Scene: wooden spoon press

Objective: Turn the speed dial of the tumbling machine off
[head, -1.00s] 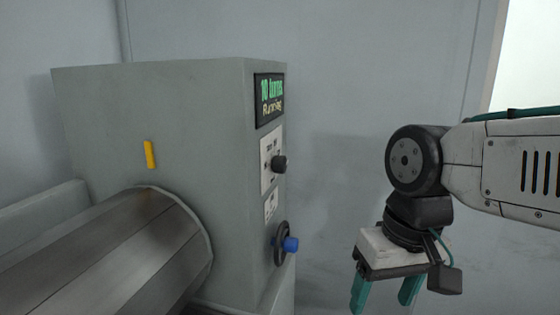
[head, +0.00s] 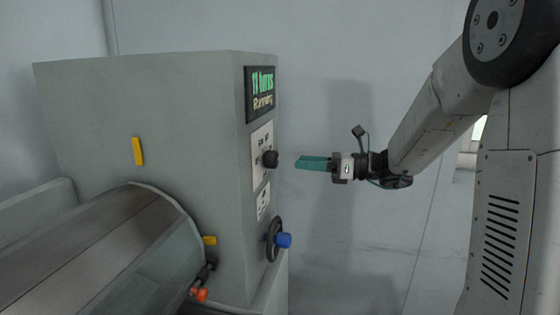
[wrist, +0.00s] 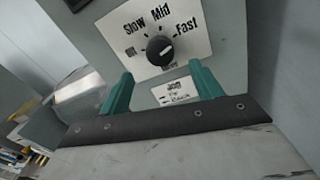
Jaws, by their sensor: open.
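The tumbling machine (head: 190,110) is a grey cabinet with a hexagonal-looking drum (head: 110,250) at its left. Its display (head: 262,92) reads "11 turns Running". The black speed dial (head: 270,159) sits on a white plate below the display. In the wrist view the dial (wrist: 160,50) has a white pointer line aimed up and right, toward "Fast"; "Slow", "Mid" and a partly legible label at left surround it. My gripper (head: 300,163) is open and empty, level with the dial and a short gap to its right, its teal fingers pointing at it. The fingers (wrist: 163,82) straddle the dial's lower side in the wrist view.
A handwheel (head: 273,240) with a blue knob (head: 284,240) sticks out below the dial. A smaller "Jog" label (wrist: 175,92) lies under the dial plate. An orange-red knob (head: 200,295) shows by the drum.

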